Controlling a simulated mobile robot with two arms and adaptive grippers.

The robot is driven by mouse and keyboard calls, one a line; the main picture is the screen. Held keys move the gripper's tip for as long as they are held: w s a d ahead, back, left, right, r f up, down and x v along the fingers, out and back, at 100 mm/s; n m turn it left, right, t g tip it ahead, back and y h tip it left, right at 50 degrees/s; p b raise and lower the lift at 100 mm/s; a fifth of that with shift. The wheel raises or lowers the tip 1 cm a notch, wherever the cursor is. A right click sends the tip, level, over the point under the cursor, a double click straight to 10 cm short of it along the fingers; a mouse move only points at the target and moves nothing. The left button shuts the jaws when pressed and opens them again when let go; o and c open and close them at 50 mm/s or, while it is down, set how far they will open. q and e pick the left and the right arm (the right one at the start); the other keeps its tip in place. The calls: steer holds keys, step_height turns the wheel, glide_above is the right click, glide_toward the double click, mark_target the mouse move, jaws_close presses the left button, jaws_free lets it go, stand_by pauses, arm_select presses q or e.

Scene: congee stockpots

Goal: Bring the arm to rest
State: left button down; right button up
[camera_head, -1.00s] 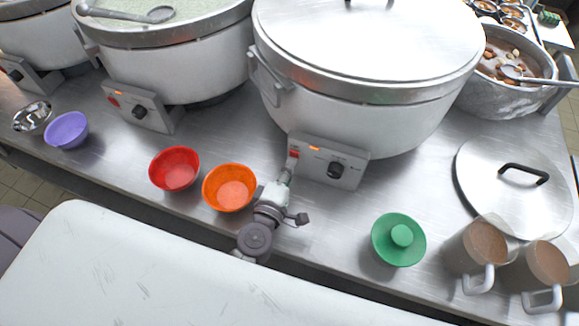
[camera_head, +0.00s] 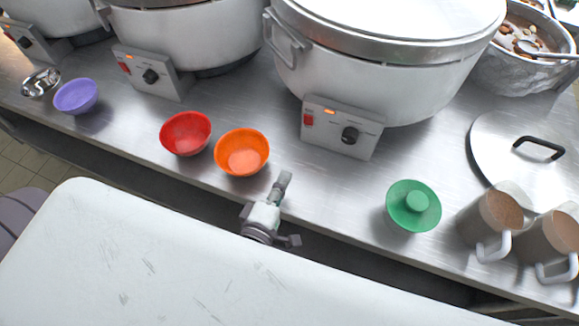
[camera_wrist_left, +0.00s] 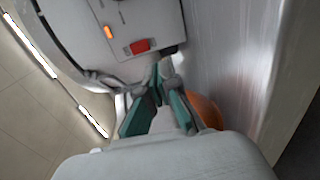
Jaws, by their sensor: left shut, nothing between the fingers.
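My left gripper (camera_head: 281,185) is shut and empty, with its tips over the front edge of the steel counter (camera_head: 330,205). It is apart from the control box (camera_head: 342,128) of the large lidded stockpot (camera_head: 380,75). The box has a red switch (camera_head: 308,119), a black knob and an orange lit lamp. In the left wrist view the gripper fingers (camera_wrist_left: 163,78) come together with nothing between them. The red switch (camera_wrist_left: 139,47) and the glowing lamp (camera_wrist_left: 109,31) show beyond. My right gripper is not in view.
An orange bowl (camera_head: 242,153) stands close to the gripper, with a red bowl (camera_head: 186,134) and purple bowl (camera_head: 76,96) further left.

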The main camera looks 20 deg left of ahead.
arm_select(q)
steer(key=shift+s, duration=0.35)
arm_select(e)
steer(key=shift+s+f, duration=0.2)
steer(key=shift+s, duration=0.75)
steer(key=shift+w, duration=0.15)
